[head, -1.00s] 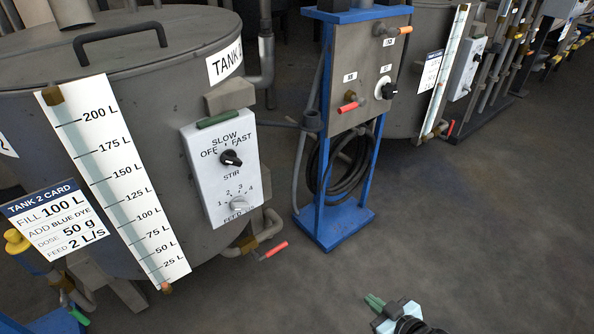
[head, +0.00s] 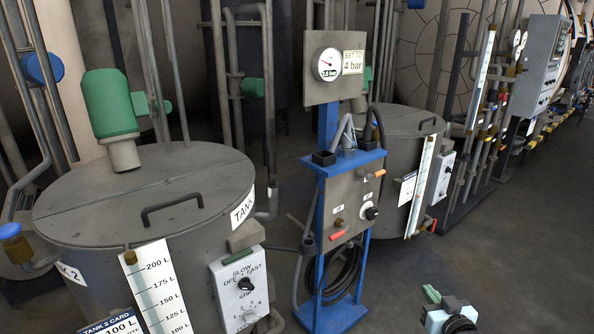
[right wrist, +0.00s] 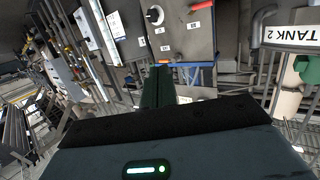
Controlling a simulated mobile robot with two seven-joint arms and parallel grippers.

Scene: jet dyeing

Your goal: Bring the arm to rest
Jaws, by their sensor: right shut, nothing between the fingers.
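My right gripper (head: 432,294) shows at the bottom right of the head view, with green fingers and a pale and black body. Its fingers are shut with nothing between them. It is in front of and to the right of the blue stand, over the grey floor, apart from everything. In the right wrist view the shut green fingers (right wrist: 157,86) point toward the stand's grey panel (right wrist: 172,35), which shows upside down. My left gripper is in neither view.
Tank 2 (head: 140,195), with a level scale (head: 158,285) and a stir box (head: 240,290), stands at left. The blue stand (head: 320,215) carries a gauge (head: 327,64) and a coiled black hose (head: 343,275). Another tank (head: 385,130) stands behind. Floor (head: 520,230) at right is open.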

